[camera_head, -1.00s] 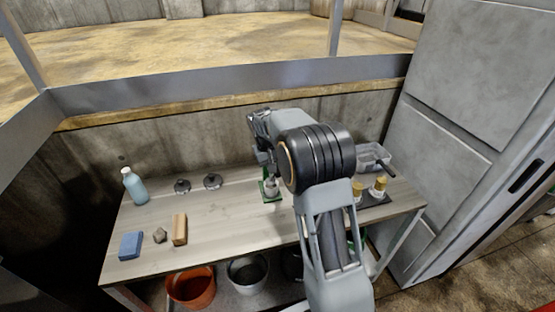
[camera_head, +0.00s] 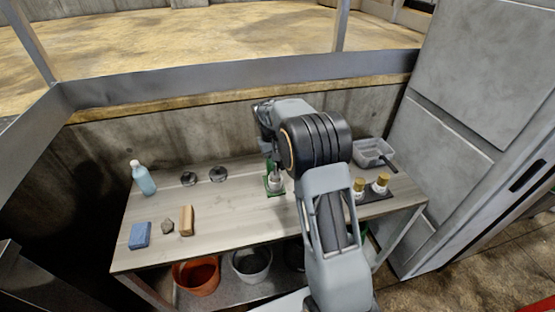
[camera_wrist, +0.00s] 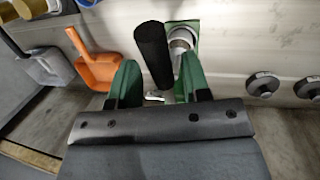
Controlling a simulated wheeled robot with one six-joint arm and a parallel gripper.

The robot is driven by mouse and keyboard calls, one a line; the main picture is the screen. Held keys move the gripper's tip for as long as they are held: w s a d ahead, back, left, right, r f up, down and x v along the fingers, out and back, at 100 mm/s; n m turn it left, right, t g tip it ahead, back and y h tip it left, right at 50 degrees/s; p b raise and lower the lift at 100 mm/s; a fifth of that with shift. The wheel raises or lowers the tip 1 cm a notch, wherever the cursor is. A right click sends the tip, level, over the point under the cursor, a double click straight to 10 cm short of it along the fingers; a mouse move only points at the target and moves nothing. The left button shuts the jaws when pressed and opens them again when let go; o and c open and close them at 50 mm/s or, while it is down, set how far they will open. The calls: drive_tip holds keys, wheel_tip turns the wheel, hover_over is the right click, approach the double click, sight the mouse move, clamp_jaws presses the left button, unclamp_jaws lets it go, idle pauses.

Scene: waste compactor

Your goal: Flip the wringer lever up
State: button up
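The wringer stands on the bench with a green base (camera_head: 275,188) and a pale metal fitting. The green base also shows in the wrist view (camera_wrist: 190,26). Its lever appears to be the black cylindrical handle (camera_wrist: 152,52) in the wrist view. My gripper (camera_wrist: 158,68) has two green fingers spread apart, one on each side of the black handle's end. I cannot tell whether either finger touches it. In the head view my wrist is above the wringer and hides much of it, including the lever.
On the bench's left are a blue bottle (camera_head: 143,178), two dark round knobs (camera_head: 218,174), a blue sponge (camera_head: 139,235), a stone and a wooden block (camera_head: 186,220). Yellow-topped items (camera_head: 381,183) and a grey tray (camera_head: 372,153) are right. An orange scoop (camera_wrist: 95,62) shows in the wrist view.

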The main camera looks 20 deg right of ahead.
drive_tip(key=shift+o, duration=0.4)
drive_tip(key=shift+w+a+r, duration=0.15)
drive_tip(key=shift+r, duration=0.35)
drive_tip(key=v, duration=1.3)
drive_tip(key=shift+f, duration=0.1)
wheel_tip(320, 180, down, 5)
drive_tip(key=s+t, duration=0.1)
drive_tip(key=s+a+t+y, duration=0.1)
drive_tip(key=s+a+t, duration=0.1)
drive_tip(key=s, duration=1.1)
drive_tip(key=s+a+r+t+y, duration=0.1)
drive_tip(key=s+a+t, duration=0.1)
drive_tip(key=s, duration=1)
drive_tip(key=shift+s+a+r+n+t, duration=0.25)
drive_tip(key=shift+s+n+t, duration=0.15)
drive_tip(key=shift+t, duration=0.3)
